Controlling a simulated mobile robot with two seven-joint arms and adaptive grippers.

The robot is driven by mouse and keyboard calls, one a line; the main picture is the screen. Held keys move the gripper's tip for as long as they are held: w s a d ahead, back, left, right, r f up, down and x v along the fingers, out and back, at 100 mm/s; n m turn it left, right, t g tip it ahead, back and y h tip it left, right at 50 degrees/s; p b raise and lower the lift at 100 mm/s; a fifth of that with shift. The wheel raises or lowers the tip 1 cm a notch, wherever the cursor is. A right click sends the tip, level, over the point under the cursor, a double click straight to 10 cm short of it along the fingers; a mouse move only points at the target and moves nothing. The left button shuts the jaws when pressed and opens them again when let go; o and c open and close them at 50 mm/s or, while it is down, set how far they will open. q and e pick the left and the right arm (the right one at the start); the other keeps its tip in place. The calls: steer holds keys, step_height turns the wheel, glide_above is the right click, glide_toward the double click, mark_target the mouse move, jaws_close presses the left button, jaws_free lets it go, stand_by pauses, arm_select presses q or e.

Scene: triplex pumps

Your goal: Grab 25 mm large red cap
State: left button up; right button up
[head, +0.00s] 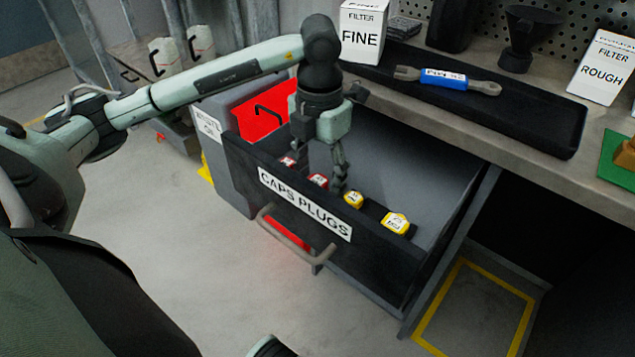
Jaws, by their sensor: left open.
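Two red caps with white labels sit in a row at the front of the open drawer marked CAPS PLUGS (305,203). The nearer red cap (318,181) looks larger than the farther red cap (288,162); their label text is too small to read. My left gripper (336,182) points down into the drawer, open, with its fingers just behind and to the right of the nearer red cap. I cannot tell whether a finger touches it. The gripper partly hides the drawer behind. My right gripper is not in view.
Two yellow caps, one smaller (353,200) and one larger (396,222), continue the row to the right. The bench above holds a FINE filter box (362,35), a blue-handled wrench (445,80) on a black tray and a ROUGH filter box (603,68). The drawer's right side is empty.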

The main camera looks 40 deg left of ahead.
arm_select(q)
steer(key=c, duration=0.8)
steer(key=shift+c, duration=0.2)
